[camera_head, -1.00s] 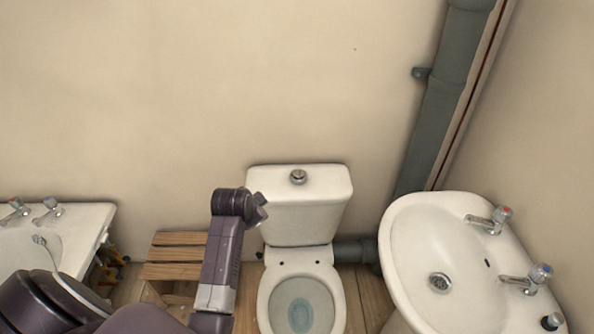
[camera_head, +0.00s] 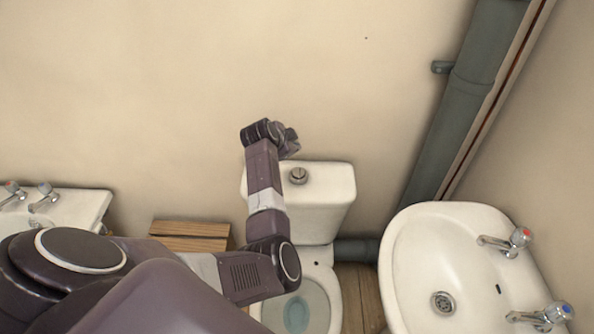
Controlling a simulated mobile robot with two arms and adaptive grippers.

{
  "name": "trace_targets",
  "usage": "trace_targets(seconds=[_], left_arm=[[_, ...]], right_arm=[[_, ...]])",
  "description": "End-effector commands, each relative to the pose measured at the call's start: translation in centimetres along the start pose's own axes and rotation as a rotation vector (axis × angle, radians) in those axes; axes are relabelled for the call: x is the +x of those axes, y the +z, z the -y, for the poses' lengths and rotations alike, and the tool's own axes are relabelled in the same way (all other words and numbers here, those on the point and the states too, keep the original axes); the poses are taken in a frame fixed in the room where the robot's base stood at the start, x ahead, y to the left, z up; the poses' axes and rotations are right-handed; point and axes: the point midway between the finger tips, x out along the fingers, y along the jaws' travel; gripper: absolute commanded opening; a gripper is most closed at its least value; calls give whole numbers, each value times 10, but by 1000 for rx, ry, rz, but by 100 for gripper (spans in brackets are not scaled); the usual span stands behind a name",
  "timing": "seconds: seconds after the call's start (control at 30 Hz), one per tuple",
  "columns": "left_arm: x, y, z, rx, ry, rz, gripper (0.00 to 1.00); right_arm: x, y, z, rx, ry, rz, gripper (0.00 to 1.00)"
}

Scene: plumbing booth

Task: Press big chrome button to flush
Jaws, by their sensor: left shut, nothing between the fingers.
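The chrome button (camera_head: 298,175) sits on top of the white toilet cistern (camera_head: 322,203), near the middle of its lid. My left arm comes in from the lower left and reaches up across the left part of the cistern. My left gripper (camera_head: 291,142) is shut and empty. In the picture it lies just above and slightly left of the button, with a gap between them. How high it is over the lid I cannot tell. The toilet bowl (camera_head: 322,287) is below, partly hidden by my arm. My right gripper does not show.
A white basin (camera_head: 405,262) with two taps stands on the right. A grey pipe (camera_head: 462,105) runs down the wall behind it. A wooden slatted stool (camera_head: 190,228) and a bath (camera_head: 85,207) are at the left, partly behind my arm.

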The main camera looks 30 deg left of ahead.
Motion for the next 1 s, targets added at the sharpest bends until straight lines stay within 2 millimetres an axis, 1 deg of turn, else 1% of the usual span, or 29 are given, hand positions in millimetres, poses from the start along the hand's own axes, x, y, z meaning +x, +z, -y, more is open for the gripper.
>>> trace_targets(seconds=[0.03,0.13,0.27,0.37,0.53,0.8,1.0], left_arm=[[0,0,0,0,0,0,0],[0,0,0,0,0,0,0],[3,2,-2,-1,0,0,0],[8,6,-6,-1,0,0,0],[22,16,-16,-2,0,-1,0],[49,36,-36,-3,0,-1,0],[60,44,-44,0,0,1,0]], right_arm=[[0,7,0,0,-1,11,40],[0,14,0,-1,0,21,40],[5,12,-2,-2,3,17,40],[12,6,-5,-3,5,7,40],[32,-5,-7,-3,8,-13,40],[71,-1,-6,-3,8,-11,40],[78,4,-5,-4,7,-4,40]])
